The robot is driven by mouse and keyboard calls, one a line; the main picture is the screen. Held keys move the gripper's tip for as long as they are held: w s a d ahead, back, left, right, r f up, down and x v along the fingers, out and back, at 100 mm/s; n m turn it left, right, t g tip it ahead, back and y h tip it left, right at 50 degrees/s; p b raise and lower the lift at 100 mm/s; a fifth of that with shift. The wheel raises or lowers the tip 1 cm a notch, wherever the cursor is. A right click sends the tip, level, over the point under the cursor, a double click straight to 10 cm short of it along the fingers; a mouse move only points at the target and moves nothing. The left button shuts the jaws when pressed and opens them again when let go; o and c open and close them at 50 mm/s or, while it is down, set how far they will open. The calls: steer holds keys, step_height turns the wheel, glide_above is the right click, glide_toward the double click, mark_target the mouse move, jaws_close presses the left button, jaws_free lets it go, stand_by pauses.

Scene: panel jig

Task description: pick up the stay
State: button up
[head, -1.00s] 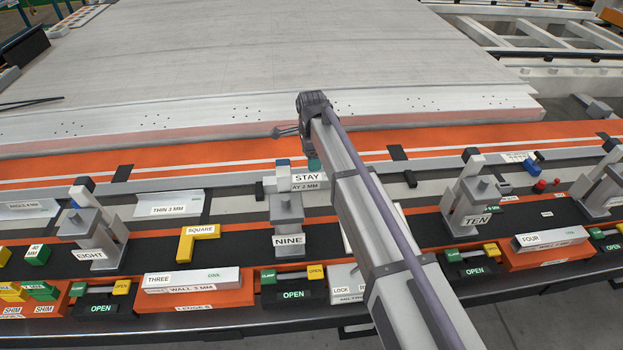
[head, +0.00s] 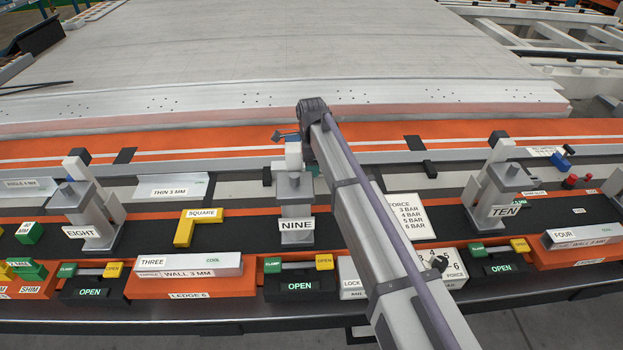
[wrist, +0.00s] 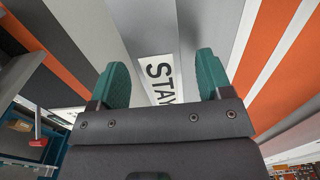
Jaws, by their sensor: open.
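The stay (wrist: 160,79) shows in the wrist view as a pale piece with a white label reading STAY. It lies in line with the gap between the two green fingertips of my gripper (wrist: 162,66). The fingers are apart, with nothing held between them; how far they are above the stay I cannot tell.
The NINE post (head: 296,208) stands just left of my arm. The EIGHT post (head: 85,215) and TEN post (head: 500,195) flank it. A yellow SQUARE (head: 185,230) and a THIN 3 MM piece (head: 170,190) lie to the left. The large grey panel (head: 270,60) fills the back.

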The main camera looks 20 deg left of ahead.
steer(key=shift+f, duration=0.4)
steer(key=c, duration=1.2)
